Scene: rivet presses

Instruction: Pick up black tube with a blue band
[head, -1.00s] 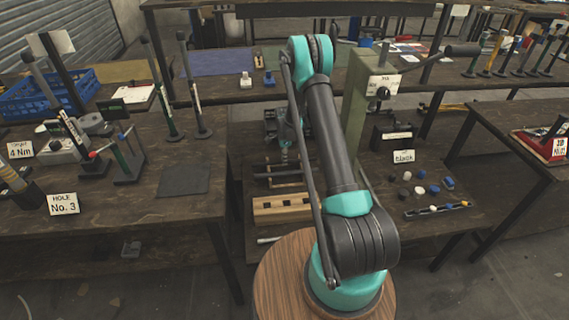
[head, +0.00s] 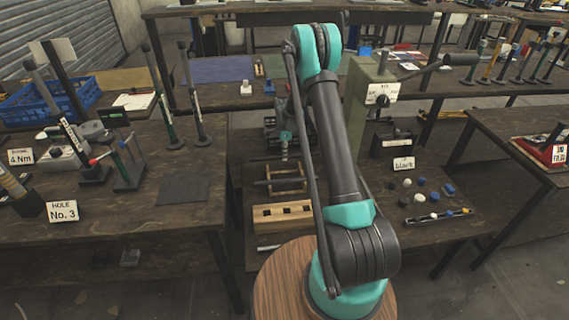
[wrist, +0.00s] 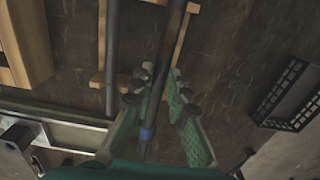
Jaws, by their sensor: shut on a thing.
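The black tube with a blue band (wrist: 147,134) runs lengthwise between the fingers of my gripper (wrist: 152,88) in the wrist view. The gripper is shut on it, with the blue band close to the palm. A second dark tube (wrist: 111,45) lies to the left of it, outside the fingers, over pale wooden rails. In the head view my gripper (head: 285,153) hangs above the wooden rack (head: 303,172) on the middle table, partly hidden by my arm.
A wooden block with dark holes (head: 283,215) lies in front of the rack. The green press (head: 360,100) stands to the right of my arm. Small black, blue and white caps (head: 421,182) lie beside a "black" sign (head: 403,163). The left table holds several upright tools.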

